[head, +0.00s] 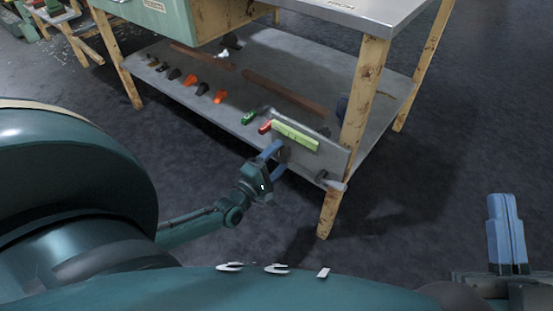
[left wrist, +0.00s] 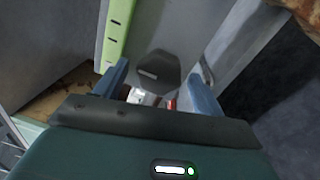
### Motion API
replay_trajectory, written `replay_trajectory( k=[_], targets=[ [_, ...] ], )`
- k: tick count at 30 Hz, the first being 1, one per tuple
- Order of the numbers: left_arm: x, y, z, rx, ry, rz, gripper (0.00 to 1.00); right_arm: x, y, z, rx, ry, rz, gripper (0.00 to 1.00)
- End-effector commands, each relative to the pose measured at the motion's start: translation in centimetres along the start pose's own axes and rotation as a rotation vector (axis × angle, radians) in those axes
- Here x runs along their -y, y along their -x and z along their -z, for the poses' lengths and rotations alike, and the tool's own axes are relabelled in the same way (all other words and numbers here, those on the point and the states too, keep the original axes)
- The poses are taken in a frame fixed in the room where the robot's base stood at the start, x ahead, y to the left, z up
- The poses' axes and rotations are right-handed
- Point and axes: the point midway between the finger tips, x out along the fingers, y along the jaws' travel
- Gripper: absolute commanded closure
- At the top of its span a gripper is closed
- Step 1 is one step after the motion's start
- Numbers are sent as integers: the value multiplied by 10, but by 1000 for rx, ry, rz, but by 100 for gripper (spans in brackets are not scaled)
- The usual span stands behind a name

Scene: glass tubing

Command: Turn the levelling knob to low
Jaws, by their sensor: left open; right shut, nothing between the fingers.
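The levelling knob (left wrist: 158,70) is a dark grey, angular knob with a pale mark, in the left wrist view. It is on a grey plate (head: 325,155) with a yellow-green strip (head: 295,135) at the lower shelf's front corner. My left gripper (head: 273,158) is at the plate; its blue fingers are open, one on each side of the knob in the left wrist view (left wrist: 160,78). I see gaps beside the knob; contact is not clear. In the head view the gripper partly hides the knob. My right gripper (head: 506,230) is shut and empty, at the far right.
A grey cylindrical part (head: 330,182) sticks out at the plate's lower right. Several small coloured tools, including a green one (head: 249,117), lie along the lower shelf (head: 285,75). The floor at right is clear.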

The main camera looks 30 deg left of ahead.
Motion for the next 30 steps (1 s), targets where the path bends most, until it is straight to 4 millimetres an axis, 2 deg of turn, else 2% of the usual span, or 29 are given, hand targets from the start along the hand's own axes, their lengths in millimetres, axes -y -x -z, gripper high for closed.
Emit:
replay_trajectory(
  k=[4, 7, 10, 12, 15, 21, 25, 30],
  targets=[
    [0, 2, 0, 0, -1, 1, 30, 0, 0, 1, 1, -1, 0, 100],
    [-1, 10, 0, 0, -2, 1, 30, 0, -1, 2, 9, -7, 0, 100],
    [-2, 27, 0, 0, -2, 4, 30, 1, 1, 0, 44, -28, -2, 100],
    [-2, 43, 0, -1, -2, 6, 30, 7, 9, -11, 113, -68, -9, 100],
    [-2, 66, 0, -1, -2, 6, 30, 11, 15, -18, 167, -102, -14, 100],
    [-2, 106, 0, 0, -1, 4, 30, 16, 23, -25, 237, -141, -22, 100],
    [-1, 123, 0, -1, 0, 2, 30, 15, 23, -26, 242, -132, -23, 100],
    [0, 132, 0, 0, 0, 0, 30, 15, 23, -26, 242, -125, -24, 100]
  ],
)
